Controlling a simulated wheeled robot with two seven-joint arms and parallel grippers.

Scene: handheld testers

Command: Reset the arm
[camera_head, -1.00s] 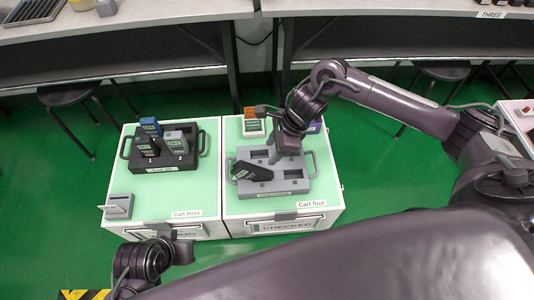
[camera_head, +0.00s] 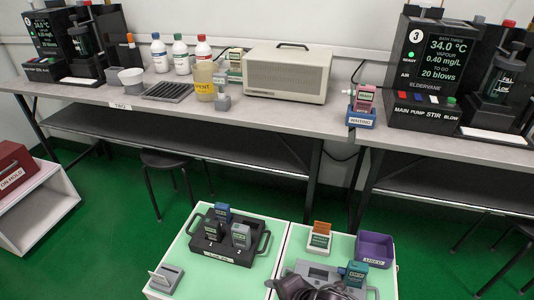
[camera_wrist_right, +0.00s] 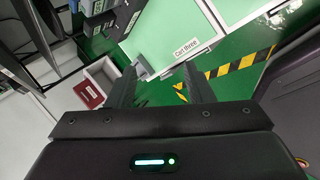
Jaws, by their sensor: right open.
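My right gripper (camera_wrist_right: 160,92) is open in the right wrist view, with nothing between its fingers. It points down towards the green floor and the front edge of cart three (camera_wrist_right: 180,35), apart from both. A dark purple joint of my arm (camera_head: 308,289) shows at the bottom edge of the head view, in front of the grey tray on cart four. I cannot tell from that view which arm it belongs to. My left gripper is not in view.
A black tray (camera_head: 222,253) with several testers is on cart three, beside a small grey stand (camera_head: 165,278). A teal-topped tester (camera_head: 355,272) stands at the grey tray (camera_head: 318,273) on cart four. A purple bin (camera_head: 375,246) stands behind. Benches line the back; green floor lies left.

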